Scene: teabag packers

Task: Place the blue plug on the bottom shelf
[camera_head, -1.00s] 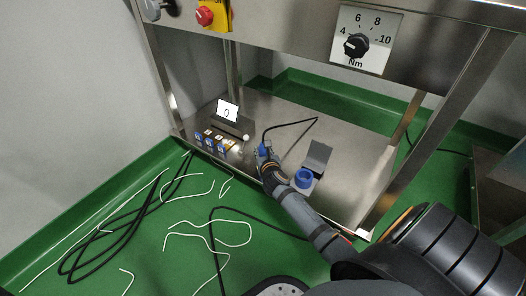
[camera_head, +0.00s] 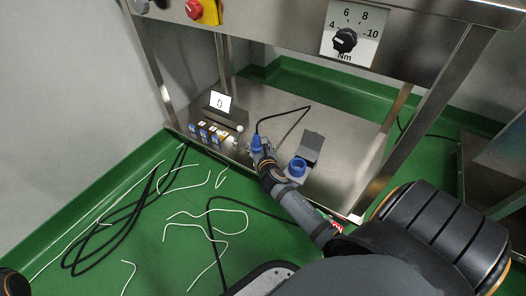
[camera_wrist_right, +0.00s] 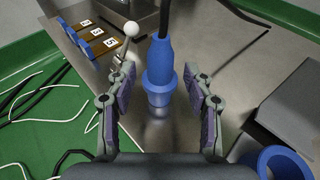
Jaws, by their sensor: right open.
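The blue plug (camera_head: 256,142) is at the shelf's front part, with a black cable running from its top. In the right wrist view the blue plug (camera_wrist_right: 160,62) lies between the two fingers, with gaps on both sides. My right gripper (camera_head: 263,157) reaches in over the front edge of the steel bottom shelf (camera_head: 335,160). Its fingers (camera_wrist_right: 158,92) are open around the plug and do not appear to touch it. The plug seems to rest on the shelf, though its exact contact is hard to see. My left gripper is out of view.
A blue socket (camera_head: 297,168) with a raised grey lid stands right of the gripper. A display box (camera_head: 220,105), labelled blue switches (camera_head: 205,133) and a white-knobbed lever (camera_wrist_right: 131,30) are to the left. Loose cables (camera_head: 112,220) lie on the green floor. The shelf's right side is clear.

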